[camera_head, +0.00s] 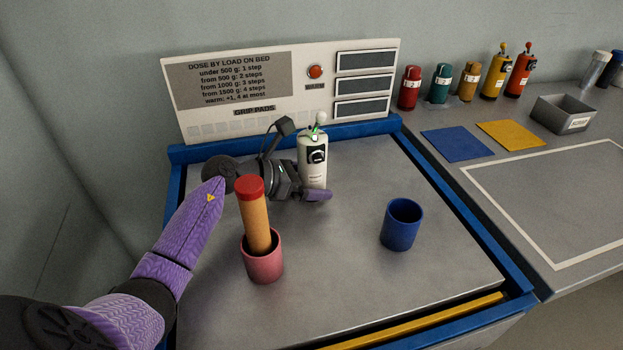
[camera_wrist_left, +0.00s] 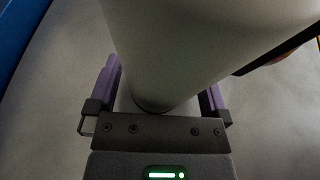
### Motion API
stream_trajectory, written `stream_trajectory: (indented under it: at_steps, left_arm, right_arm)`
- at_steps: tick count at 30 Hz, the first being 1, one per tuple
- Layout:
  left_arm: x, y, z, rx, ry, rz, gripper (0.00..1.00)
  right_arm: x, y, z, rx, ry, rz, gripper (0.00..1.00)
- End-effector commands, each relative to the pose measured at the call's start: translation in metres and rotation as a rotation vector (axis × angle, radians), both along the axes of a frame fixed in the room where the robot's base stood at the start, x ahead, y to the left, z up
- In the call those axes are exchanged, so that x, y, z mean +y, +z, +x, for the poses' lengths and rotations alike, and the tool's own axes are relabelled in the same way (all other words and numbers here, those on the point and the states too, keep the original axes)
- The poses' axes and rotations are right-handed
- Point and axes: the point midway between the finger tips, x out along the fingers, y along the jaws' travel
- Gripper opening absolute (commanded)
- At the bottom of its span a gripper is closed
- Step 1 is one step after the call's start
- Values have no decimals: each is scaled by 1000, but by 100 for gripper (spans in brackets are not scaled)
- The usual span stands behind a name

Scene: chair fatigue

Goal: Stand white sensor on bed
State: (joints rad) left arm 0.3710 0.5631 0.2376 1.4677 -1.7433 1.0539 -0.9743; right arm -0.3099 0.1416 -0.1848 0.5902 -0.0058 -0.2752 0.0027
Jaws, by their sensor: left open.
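The white sensor (camera_head: 312,158), with a dark round dial and a small knob on top, stands upright on the grey bed (camera_head: 345,260) near its back edge. My left gripper (camera_head: 312,190) is open at the sensor's lower part. In the left wrist view the white body (camera_wrist_left: 190,45) fills the space between and above the purple fingers (camera_wrist_left: 160,95), one on each side. The sensor's base seems to rest on the bed. Any contact between fingers and sensor cannot be made out. My right gripper is not in view.
A pink cup (camera_head: 263,262) holds an orange cylinder with a red cap (camera_head: 255,215), close to my left forearm. A blue cup (camera_head: 401,225) stands at right on the bed. Behind is the dose panel (camera_head: 230,85). Several coloured bottles (camera_head: 468,82) and a grey tray (camera_head: 563,115) stand on the side counter.

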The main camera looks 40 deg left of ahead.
Motion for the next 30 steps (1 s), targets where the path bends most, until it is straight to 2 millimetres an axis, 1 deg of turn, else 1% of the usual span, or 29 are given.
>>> stream_trajectory:
  at_steps: [3,5,8,15,18,22,30]
  left_arm:
    - [0,7,0,-3,1,-1,100]
    - [5,9,-7,-1,3,1,100]
    - [16,18,-23,1,2,4,100]
    - [46,41,-71,2,1,3,100]
    - [55,47,-85,2,1,1,100]
    - [60,50,-93,0,0,0,100]
    - [60,50,-93,0,0,0,100]
  right_arm:
    - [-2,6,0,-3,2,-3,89]
    - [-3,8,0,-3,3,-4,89]
    - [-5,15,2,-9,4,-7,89]
    - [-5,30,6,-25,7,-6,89]
    - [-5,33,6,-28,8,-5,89]
    - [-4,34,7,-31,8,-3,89]
    - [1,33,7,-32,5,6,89]
